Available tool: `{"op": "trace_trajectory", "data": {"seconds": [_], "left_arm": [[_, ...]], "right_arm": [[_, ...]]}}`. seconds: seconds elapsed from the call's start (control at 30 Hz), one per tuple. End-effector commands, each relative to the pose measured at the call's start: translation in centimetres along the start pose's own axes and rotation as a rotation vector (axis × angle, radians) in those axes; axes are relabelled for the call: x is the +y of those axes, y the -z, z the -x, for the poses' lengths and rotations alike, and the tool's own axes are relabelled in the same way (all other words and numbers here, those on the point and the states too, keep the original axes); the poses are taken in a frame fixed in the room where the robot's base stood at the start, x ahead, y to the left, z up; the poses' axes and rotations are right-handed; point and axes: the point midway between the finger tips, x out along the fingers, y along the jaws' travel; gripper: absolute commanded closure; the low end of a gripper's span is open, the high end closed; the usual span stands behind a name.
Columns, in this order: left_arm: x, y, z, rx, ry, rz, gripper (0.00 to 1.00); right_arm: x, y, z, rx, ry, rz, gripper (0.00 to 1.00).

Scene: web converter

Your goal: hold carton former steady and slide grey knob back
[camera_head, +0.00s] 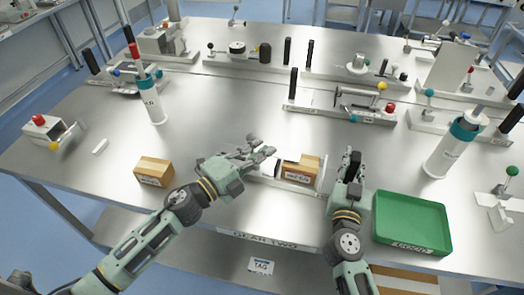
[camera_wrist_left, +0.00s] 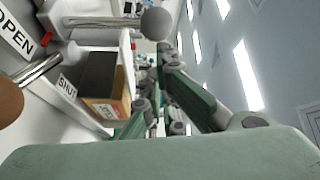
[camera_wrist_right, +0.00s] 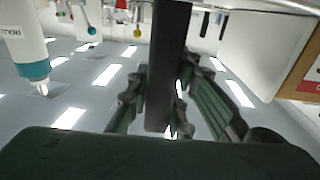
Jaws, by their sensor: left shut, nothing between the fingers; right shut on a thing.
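The white carton former (camera_head: 318,176) stands near the table's front edge with a brown carton (camera_head: 300,168) in it. In the left wrist view the carton (camera_wrist_left: 105,95) lies by the labels OPEN (camera_wrist_left: 18,38) and SHUT (camera_wrist_left: 67,87). The grey knob (camera_wrist_left: 157,22) shows there just beyond my left fingertips; I cannot tell whether they touch it. My left gripper (camera_head: 266,150) is shut and empty at the former's left side. My right gripper (camera_head: 350,158) is shut on a dark upright handle (camera_wrist_right: 168,60) at the former's right.
A loose brown carton (camera_head: 153,171) lies left of my left gripper. A green tray (camera_head: 411,222) is at the front right. White bottles (camera_head: 150,100) with teal bands stand on both sides. Several fixtures line the back. The middle of the table is clear.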

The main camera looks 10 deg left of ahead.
Motion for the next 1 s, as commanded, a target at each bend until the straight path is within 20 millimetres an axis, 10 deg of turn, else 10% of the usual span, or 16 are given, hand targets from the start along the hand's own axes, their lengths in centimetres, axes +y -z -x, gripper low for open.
{"op": "trace_trajectory", "data": {"seconds": [0.53,1.0], "left_arm": [[-1.5,-7.9,4.6,-0.009,-0.003,-0.003,1.00],[-1.8,-8.4,4.9,-0.009,-0.001,-0.002,1.00]], "right_arm": [[0.1,-1.2,0.3,-0.022,-0.003,-0.001,1.00],[0.2,-1.2,0.2,-0.022,-0.005,0.000,1.00]]}}
